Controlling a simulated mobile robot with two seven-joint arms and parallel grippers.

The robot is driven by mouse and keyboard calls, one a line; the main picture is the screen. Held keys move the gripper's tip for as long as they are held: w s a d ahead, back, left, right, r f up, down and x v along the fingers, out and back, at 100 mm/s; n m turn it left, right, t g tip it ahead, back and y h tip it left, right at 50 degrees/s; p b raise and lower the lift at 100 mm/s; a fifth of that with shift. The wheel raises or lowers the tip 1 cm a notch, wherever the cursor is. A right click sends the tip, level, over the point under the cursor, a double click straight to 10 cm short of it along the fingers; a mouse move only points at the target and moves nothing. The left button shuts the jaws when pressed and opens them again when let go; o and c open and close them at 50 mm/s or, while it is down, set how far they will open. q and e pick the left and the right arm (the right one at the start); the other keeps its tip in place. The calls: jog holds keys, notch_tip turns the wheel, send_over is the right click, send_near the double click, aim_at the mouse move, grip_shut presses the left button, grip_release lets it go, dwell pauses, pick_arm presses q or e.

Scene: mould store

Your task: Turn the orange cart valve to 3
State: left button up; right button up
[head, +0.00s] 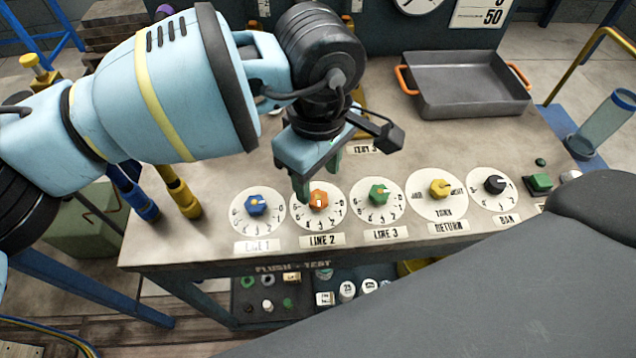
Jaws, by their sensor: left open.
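The orange valve knob (318,199) sits on a round white dial (335,207) above the LINE 2 plate (322,240) on the bench top. A pale mark shows on the knob's near side, toward the front of the bench; the number it points to is too small to read. My left gripper (318,179) points down just behind and above the orange knob, its dark green fingers apart with nothing seen between them. I cannot tell whether a finger touches the knob. My right gripper is not in view.
A blue knob (256,203) stands left of the orange one; green (379,194), yellow (439,189) and black (495,184) knobs stand to its right. A grey tray (464,85) with orange handles sits at the back right. A shelf below holds small parts.

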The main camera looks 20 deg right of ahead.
aim_at(318, 197)
pick_arm(q)
jog(key=shift+r, duration=1.6)
